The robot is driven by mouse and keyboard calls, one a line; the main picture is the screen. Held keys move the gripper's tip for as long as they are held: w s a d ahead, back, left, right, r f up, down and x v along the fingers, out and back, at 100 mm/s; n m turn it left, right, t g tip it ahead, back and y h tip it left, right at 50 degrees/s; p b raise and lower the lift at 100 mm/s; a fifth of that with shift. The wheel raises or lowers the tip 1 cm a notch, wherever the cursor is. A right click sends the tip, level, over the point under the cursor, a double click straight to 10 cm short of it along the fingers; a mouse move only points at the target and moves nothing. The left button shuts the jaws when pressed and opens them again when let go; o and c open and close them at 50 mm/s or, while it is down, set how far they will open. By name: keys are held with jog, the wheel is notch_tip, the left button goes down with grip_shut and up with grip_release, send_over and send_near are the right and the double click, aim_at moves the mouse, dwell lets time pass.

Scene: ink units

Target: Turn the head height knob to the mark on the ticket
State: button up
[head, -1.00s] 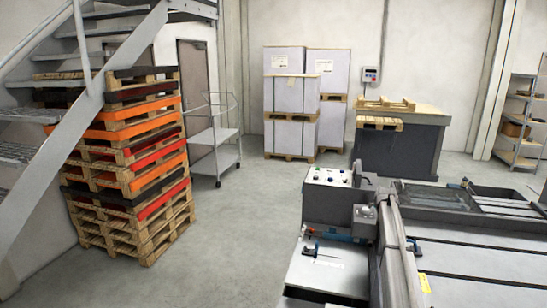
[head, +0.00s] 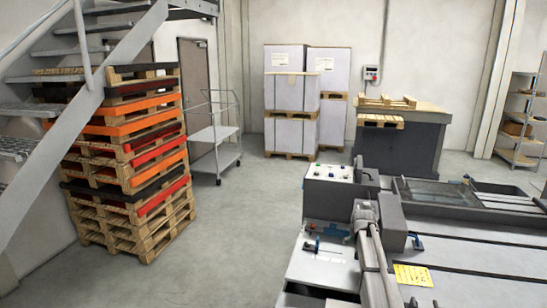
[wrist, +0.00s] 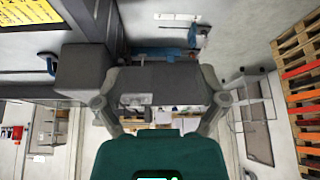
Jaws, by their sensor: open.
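The yellow ticket (head: 413,275) lies on the dark machine bed at the lower right of the head view. It also shows at the top left of the wrist view (wrist: 30,14), its writing too small to read. A pale plate (head: 322,268) at the machine's near left end carries a small dark knob-like part with a blue lever (head: 312,246); I cannot tell if this is the head height knob. My gripper (head: 365,208) is over the machine, right of that plate. In the wrist view my gripper (wrist: 160,48) is open, with nothing seen held.
A control panel (head: 328,174) with several buttons stands behind the plate. Dark machine blocks (head: 391,220) are close to my gripper. A pallet stack (head: 130,165), a trolley (head: 215,140) and stairs stand left. The floor between the trolley and machine is clear.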

jog(key=s+a+f+g+b, duration=0.1)
jog(key=s+a, duration=0.4)
jog(key=s, duration=0.7)
jog(key=s+a+f+n+g+b, duration=0.1)
jog(key=s+a, duration=0.4)
jog(key=s, duration=0.7)
jog(key=s+a+f+n+g+b, duration=0.1)
jog(key=s+a+f, duration=0.4)
jog(key=s, duration=0.7)
jog(key=shift+s+g+y+b, duration=0.35)
jog(key=shift+g+b, duration=0.4)
jog(key=shift+g, duration=0.45)
jog(key=shift+w, duration=0.15)
jog(key=shift+c, duration=0.2)
